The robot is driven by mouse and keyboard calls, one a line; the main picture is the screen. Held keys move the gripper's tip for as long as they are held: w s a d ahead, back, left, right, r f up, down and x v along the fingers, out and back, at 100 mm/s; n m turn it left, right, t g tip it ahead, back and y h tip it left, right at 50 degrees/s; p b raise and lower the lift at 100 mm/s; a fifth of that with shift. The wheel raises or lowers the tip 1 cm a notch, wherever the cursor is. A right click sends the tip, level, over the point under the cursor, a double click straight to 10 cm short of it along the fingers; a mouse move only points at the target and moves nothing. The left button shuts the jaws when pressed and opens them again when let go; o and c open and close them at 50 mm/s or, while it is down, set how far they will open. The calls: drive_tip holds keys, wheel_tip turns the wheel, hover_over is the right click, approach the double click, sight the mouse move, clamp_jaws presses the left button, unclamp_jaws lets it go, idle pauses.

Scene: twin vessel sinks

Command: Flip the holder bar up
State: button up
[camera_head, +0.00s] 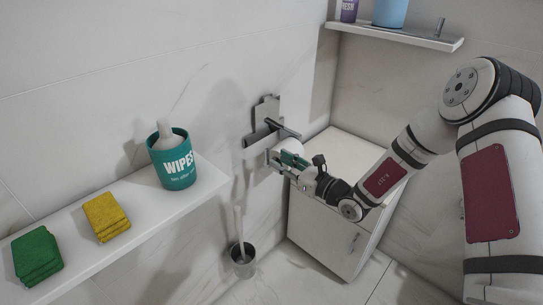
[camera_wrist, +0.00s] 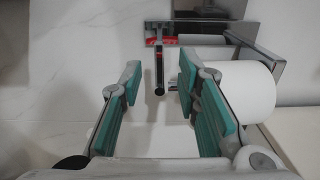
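A metal paper holder (camera_head: 267,109) is fixed to the light marble wall, seen in the head view just beyond my gripper (camera_head: 281,157). In the wrist view the holder's wall plate (camera_wrist: 185,28) is at the top. A short bar (camera_wrist: 158,62) with a dark round end comes from it toward the camera. A white paper roll (camera_wrist: 245,88) hangs to its right, beside an angled metal arm (camera_wrist: 262,52). My gripper (camera_wrist: 159,80) is open, its teal pads on either side of the short bar's end in the picture. Contact cannot be told.
A white cabinet (camera_head: 325,220) stands below and right of the holder. A white shelf (camera_head: 135,222) at left carries a wipes tub (camera_head: 173,170), yellow sponges (camera_head: 106,216) and green sponges (camera_head: 37,256). A toilet brush holder (camera_head: 243,262) stands on the floor. Another shelf (camera_head: 400,36) is above right.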

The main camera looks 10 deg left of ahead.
drive_tip(key=v, duration=0.5)
drive_tip(key=shift+s+d, duration=0.2)
drive_tip(key=shift+r, duration=0.1)
